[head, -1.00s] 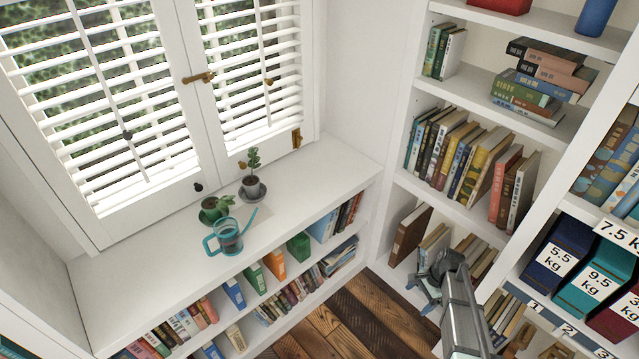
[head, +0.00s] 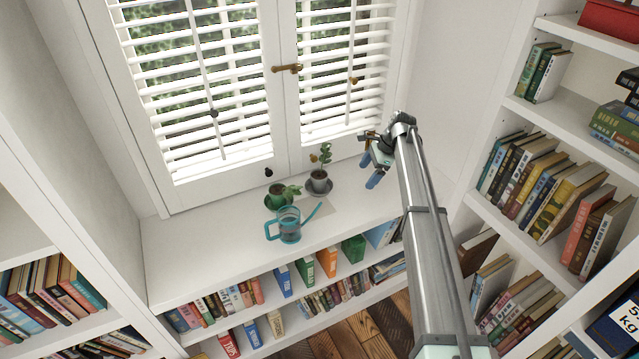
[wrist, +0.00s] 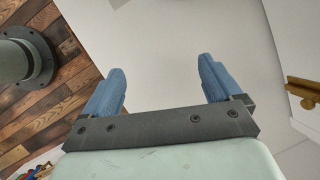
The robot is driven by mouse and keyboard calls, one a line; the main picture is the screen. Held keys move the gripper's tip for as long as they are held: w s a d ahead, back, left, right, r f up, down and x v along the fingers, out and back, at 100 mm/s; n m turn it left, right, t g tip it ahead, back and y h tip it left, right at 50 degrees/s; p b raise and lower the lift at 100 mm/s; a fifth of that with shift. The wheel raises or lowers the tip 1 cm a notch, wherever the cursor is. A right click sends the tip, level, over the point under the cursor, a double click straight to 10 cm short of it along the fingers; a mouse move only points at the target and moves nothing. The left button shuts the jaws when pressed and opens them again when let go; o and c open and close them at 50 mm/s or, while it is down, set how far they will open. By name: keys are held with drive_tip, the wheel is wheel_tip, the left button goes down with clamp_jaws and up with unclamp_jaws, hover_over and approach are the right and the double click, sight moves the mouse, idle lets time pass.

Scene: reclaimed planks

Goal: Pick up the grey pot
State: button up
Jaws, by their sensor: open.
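The grey pot (head: 319,185) stands on the white window shelf with a small green leafy plant (head: 324,157) in it, on a dark saucer. A green pot (head: 278,195) with a plant stands just left of it, close to the window. My gripper (head: 374,172) is to the right of the grey pot, above the shelf and apart from it. In the wrist view my gripper (wrist: 162,88) is open with two blue fingers spread and nothing between them. The grey pot is not in the wrist view.
A teal watering can (head: 289,226) stands in front of the pots, its spout pointing right toward the grey pot. The shuttered window (head: 230,90) rises behind them. Bookshelves (head: 560,190) stand at right. The shelf's left part (head: 195,255) is clear.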

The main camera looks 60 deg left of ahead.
drive_tip(key=s+a+r+n+h, duration=0.1)
drive_tip(key=s+a+r, duration=0.6)
drive_tip(key=a, duration=0.2)
hover_over(319, 176)
drive_tip(key=w+d, duration=0.1)
drive_tip(key=w, duration=0.1)
drive_tip(key=shift+n+g, duration=0.3)
drive_tip(key=shift+g, duration=0.1)
drive_tip(key=f, duration=0.7)
drive_tip(key=shift+w+d+f, duration=0.1)
drive_tip(key=shift+d+f, duration=0.1)
drive_tip(key=shift+f, duration=0.15)
drive_tip(key=shift+x, duration=2.65)
drive_tip(key=shift+a+r, duration=0.1)
drive_tip(key=shift+c, duration=0.3)
drive_tip(key=c, duration=1.4)
drive_tip(key=shift+r, duration=0.1)
